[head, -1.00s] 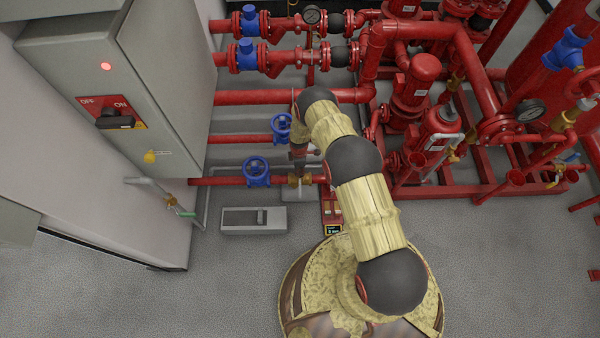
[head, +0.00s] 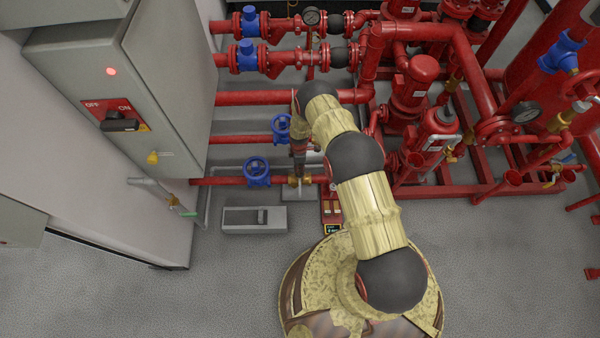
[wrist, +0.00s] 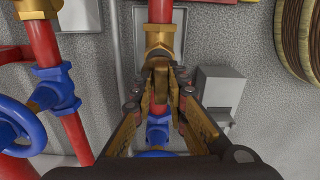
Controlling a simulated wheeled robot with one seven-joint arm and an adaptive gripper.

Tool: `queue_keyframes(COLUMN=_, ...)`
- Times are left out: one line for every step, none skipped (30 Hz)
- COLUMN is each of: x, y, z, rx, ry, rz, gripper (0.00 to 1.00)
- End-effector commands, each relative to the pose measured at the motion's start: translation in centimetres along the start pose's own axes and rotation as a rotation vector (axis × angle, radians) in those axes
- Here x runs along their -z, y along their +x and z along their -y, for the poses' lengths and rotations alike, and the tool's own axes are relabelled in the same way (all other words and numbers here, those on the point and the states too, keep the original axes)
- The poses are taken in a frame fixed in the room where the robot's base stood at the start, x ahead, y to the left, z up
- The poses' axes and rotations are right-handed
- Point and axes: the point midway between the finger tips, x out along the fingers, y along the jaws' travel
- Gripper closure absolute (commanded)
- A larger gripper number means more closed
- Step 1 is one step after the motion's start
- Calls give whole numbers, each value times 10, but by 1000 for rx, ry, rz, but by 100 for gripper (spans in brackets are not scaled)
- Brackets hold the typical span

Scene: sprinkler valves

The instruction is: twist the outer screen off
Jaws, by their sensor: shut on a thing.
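A brass fitting (wrist: 159,42) sits on a red pipe, at the top middle of the wrist view. The brass part (wrist: 160,76) below it, which I take to be the outer screen, is between my fingertips. My gripper (wrist: 160,92) is shut on this part, with one finger on each side. The fingers and the gripper body hide much of the part. In the head view, my gripper (head: 298,168) points down at the brass fitting (head: 295,181) on the low red pipe. I cannot tell whether the screen has turned.
Blue handwheel valves stand close by, one left of my gripper (head: 257,172) and one behind (head: 281,127). A grey box (head: 255,220) lies on the floor beside the fitting. A grey control cabinet (head: 150,80) is at left, red pumps (head: 412,90) at right. Front floor is clear.

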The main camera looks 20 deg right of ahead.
Motion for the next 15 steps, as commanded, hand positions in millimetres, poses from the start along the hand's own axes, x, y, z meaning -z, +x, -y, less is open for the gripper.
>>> queue_keyframes(x=0, y=-3, z=0, rx=-1, ry=0, rz=0, gripper=100)
queue_keyframes(x=0, y=-4, z=-1, rx=-1, ry=0, rz=0, gripper=100)
queue_keyframes(x=0, y=-6, z=-1, rx=-1, ry=0, rz=0, gripper=100)
queue_keyframes(x=0, y=-7, z=-1, rx=-1, ry=0, rz=0, gripper=100)
queue_keyframes(x=0, y=-8, z=-1, rx=-1, ry=0, rz=0, gripper=100)
queue_keyframes(x=0, y=-10, z=-1, rx=-1, ry=0, rz=0, gripper=100)
queue_keyframes(x=0, y=-11, z=-1, rx=-2, ry=0, rz=0, gripper=100)
queue_keyframes(x=0, y=-12, z=-1, rx=-2, ry=0, rz=0, gripper=100)
queue_keyframes(x=0, y=-13, z=-1, rx=-2, ry=0, rz=0, gripper=100)
queue_keyframes(x=0, y=-14, z=-1, rx=-2, ry=0, rz=0, gripper=100)
queue_keyframes(x=0, y=-16, z=-1, rx=-2, ry=0, rz=0, gripper=100)
queue_keyframes(x=0, y=-17, z=-1, rx=-2, ry=0, rz=0, gripper=100)
queue_keyframes(x=0, y=-18, z=-1, rx=-2, ry=0, rz=0, gripper=100)
queue_keyframes(x=0, y=-19, z=-1, rx=-2, ry=0, rz=0, gripper=100)
queue_keyframes(x=0, y=-20, z=-1, rx=-1, ry=0, rz=0, gripper=100)
